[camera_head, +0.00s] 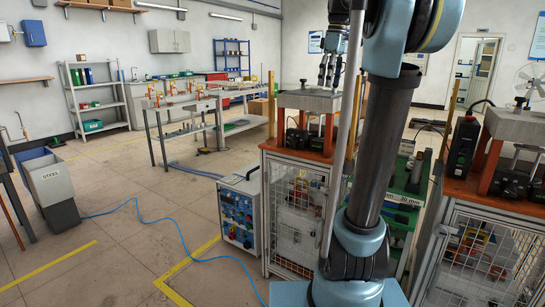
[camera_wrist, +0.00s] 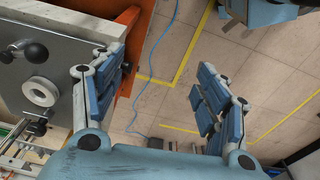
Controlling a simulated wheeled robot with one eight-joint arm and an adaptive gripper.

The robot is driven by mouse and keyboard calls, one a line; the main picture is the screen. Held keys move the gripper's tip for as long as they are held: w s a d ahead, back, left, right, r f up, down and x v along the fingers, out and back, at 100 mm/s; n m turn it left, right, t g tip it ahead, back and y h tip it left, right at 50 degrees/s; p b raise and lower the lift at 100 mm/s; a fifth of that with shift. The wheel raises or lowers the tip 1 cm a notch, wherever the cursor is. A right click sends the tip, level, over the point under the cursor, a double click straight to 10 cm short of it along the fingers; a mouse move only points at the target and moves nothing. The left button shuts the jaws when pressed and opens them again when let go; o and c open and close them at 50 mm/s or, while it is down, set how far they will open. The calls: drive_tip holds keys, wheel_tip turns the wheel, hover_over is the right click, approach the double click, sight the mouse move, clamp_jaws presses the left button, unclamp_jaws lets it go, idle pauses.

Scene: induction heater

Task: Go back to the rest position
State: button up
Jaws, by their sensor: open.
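My gripper (camera_head: 328,72) hangs fingers-down above the left orange-topped station (camera_head: 285,152) in the head view, partly beside my own arm. The left finger overlaps the edge of a grey plate (camera_wrist: 85,22) that carries a black knob (camera_wrist: 36,53) and a white ring (camera_wrist: 40,94). I cannot tell whether the finger touches the plate. The grey slab (camera_head: 305,100) of this station shows just under the gripper in the head view.
A second caged station (camera_head: 480,240) stands at the right. A control box (camera_head: 240,212) on the floor has a blue cable (camera_head: 180,235) trailing left. A grey bin (camera_head: 52,185) stands at the left. Open floor (camera_head: 120,255) lies at the front left, with yellow lines.

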drive_tip(key=s+f+m, duration=0.4)
drive_tip(key=s+f, duration=0.5)
drive_tip(key=f, duration=0.4)
drive_tip(key=s+f+m+t, duration=0.1)
drive_tip(key=s+f+m, duration=0.3)
drive_tip(key=s+f, duration=0.5)
drive_tip(key=s+a+f+m+h, duration=0.1)
drive_tip(key=s+f+m, duration=0.3)
drive_tip(key=s+f, duration=0.5)
wheel_tip(320, 180, down, 10)
drive_tip(key=shift+s+f+t, duration=0.1)
drive_tip(key=shift+s+t, duration=0.15)
drive_tip(key=shift+t, duration=0.05)
drive_tip(key=shift+w+f, duration=0.15)
drive_tip(key=shift+w, duration=0.3)
drive_tip(key=shift+c, duration=0.4)
